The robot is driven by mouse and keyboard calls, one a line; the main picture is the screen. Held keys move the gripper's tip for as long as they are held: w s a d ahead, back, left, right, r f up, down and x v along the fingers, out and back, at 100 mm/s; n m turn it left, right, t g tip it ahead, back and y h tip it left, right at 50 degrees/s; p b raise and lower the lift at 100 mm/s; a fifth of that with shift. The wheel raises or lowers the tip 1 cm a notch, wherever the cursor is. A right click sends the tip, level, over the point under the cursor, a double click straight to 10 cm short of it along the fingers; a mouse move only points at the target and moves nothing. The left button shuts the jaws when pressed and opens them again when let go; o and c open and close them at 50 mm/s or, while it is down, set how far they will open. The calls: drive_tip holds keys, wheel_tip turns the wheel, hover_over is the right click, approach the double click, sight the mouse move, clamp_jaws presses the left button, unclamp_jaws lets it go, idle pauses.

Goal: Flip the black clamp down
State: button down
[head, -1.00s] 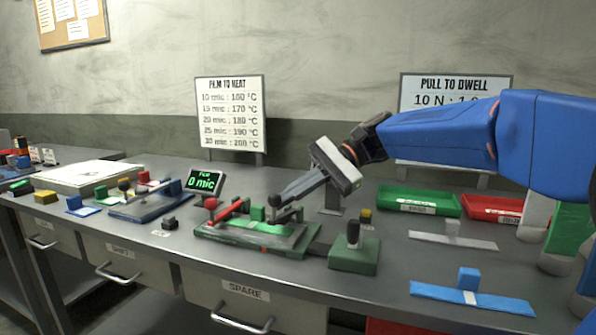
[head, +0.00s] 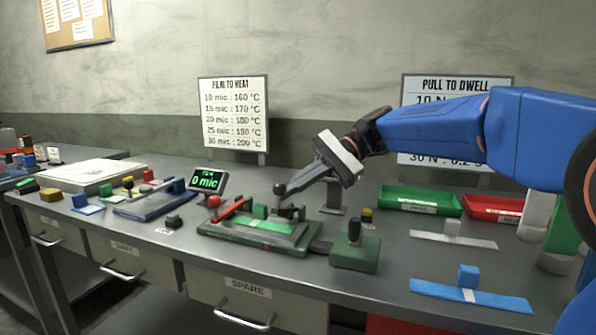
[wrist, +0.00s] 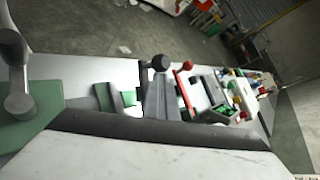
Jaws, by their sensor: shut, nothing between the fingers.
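The black clamp shows as a black ball knob (head: 280,188) at the back of the green fixture (head: 215,229) in the head view. Its lever is mostly hidden by my gripper, so its exact tilt is hard to tell. My gripper (head: 290,188) is shut and empty, slanting down from the right with its tip at or very close to the knob; contact cannot be told. In the wrist view the knob (wrist: 160,62) lies just beyond my grey fingertips (wrist: 157,78). The neighbouring red clamp (head: 232,209) has a red knob and lies low on the same fixture.
A green block with a black-knobbed post (head: 354,250) stands right of the fixture. A display reading 0 mic (head: 207,180) stands behind left. Green (head: 418,208) and red (head: 492,214) bins are at the right. The bench is clear in front of the fixture.

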drive_tip(key=w+d+r, duration=0.3)
drive_tip(key=w+r, duration=0.2)
drive_tip(key=r, duration=0.1)
drive_tip(key=shift+w+r, duration=0.3)
drive_tip(key=shift+w, duration=0.1)
idle(1.2)
drive_tip(key=shift+w, duration=0.15)
drive_tip(key=w, duration=0.1)
drive_tip(key=w+d, duration=0.1)
drive_tip(key=w, duration=0.2)
drive_tip(key=shift+w+d+r, duration=0.2)
drive_tip(key=shift+d+r, duration=0.15)
drive_tip(key=shift+r, duration=0.05)
idle(0.4)
